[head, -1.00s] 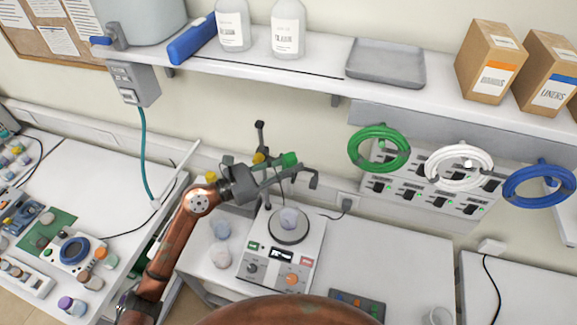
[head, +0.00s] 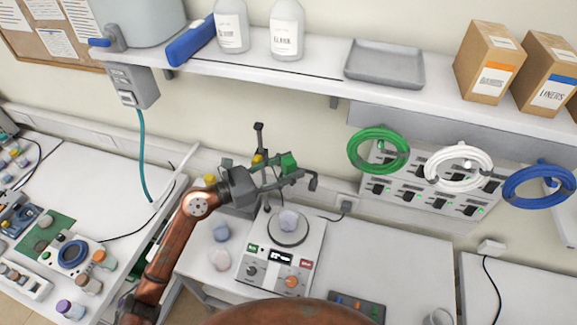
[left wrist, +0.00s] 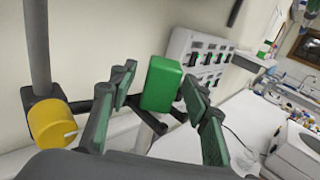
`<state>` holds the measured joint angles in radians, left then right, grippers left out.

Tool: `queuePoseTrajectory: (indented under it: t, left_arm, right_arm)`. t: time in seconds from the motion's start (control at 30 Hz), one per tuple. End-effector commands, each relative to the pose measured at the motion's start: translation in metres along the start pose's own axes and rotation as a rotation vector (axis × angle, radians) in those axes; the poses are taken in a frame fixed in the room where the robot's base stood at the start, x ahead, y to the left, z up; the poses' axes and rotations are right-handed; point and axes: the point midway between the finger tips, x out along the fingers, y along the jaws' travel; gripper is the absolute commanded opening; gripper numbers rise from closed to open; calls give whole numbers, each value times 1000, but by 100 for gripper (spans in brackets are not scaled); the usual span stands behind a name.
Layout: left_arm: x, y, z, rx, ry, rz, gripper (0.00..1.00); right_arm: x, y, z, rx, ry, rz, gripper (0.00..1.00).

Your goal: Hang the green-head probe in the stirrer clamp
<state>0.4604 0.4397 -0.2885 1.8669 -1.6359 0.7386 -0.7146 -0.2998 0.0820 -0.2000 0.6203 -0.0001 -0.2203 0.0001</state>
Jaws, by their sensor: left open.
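The green-head probe (head: 289,162) has its green block head at the stirrer clamp (head: 313,182), above the hotplate stirrer (head: 280,258). In the left wrist view the green head (left wrist: 161,84) stands roughly upright between the finger pads, with the dark clamp arm just below it. My left gripper (head: 285,174) is open around the head, with visible gaps to the pads on both sides. The probe's thin lower part is mostly hidden, so I cannot tell exactly how it sits in the clamp. My right gripper is out of view.
The stand post (head: 259,140) with a yellow knob (left wrist: 58,121) is close beside my left gripper. A green cable coil (head: 379,151) hangs to the right. The bench right of the stirrer is mostly clear.

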Motion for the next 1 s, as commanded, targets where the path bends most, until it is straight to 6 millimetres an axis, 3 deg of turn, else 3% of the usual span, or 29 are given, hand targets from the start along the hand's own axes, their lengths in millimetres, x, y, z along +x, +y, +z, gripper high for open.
queuePoseTrajectory:
  t: [0.2,0.33,0.7,1.0]
  left_arm:
    - [-1,0,0,0,1,0,44]
    - [-12,0,-1,0,1,1,44]
    - [-86,0,-2,-1,3,2,44]
    - [-119,0,0,0,1,0,44]
  right_arm:
    - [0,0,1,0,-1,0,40]
    - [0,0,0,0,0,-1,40]
    - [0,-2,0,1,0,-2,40]
    - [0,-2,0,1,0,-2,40]
